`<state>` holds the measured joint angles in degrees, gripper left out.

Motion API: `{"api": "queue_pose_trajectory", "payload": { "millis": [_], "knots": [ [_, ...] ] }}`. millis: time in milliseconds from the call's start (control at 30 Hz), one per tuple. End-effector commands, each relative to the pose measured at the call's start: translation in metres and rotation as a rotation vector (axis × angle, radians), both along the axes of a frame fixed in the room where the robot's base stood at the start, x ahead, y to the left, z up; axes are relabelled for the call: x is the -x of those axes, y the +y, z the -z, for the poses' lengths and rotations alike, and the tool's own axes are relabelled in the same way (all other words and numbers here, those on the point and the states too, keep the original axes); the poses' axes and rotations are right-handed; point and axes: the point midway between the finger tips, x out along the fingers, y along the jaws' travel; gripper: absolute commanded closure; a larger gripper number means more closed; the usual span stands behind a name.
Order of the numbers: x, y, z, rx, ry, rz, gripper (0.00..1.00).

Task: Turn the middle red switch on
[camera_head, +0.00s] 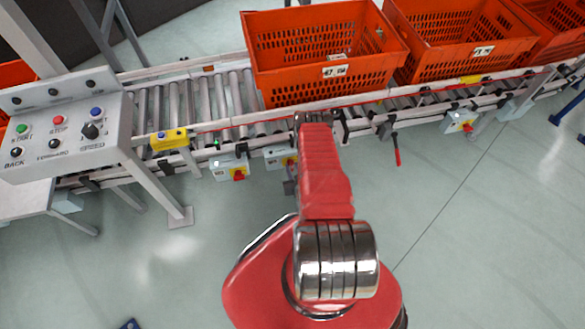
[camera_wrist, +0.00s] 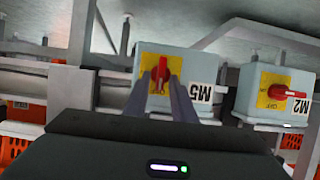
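Three switch boxes with red knobs on yellow plates show along the conveyor in the head view: a left switch (camera_head: 239,174), a middle switch (camera_head: 291,161) partly behind my arm, and a right switch (camera_head: 468,127). In the wrist view, a red switch (camera_wrist: 160,74) on a pale box is straight ahead, its handle roughly upright in the picture. A second red switch (camera_wrist: 287,92), on a box marked M2, lies to the right with its handle sideways. My gripper (camera_wrist: 163,78) is open, its fingers on either side of the nearer red handle; contact cannot be told.
The conveyor (camera_head: 180,105) carries orange totes (camera_head: 320,80). A red-handled lever (camera_head: 397,150) hangs right of my arm. The floor in front is mostly clear.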

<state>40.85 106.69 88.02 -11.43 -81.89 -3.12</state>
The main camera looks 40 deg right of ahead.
Motion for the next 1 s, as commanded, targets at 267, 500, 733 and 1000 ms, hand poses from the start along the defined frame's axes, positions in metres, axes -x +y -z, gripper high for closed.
{"api": "queue_pose_trajectory", "payload": {
  "millis": [267, 500, 733, 1000],
  "knots": [
    [-0.0008, 0.0006, -0.0003, 0.0, 0.0, -0.002, 0.96],
    [-0.002, 0.0003, -0.0006, 0.002, -0.001, -0.004, 1.0],
    [-0.0037, -0.0021, -0.0014, 0.002, -0.004, -0.003, 1.0],
    [-0.0035, -0.0034, -0.002, -0.042, -0.029, -0.002, 1.0]
  ]
}}
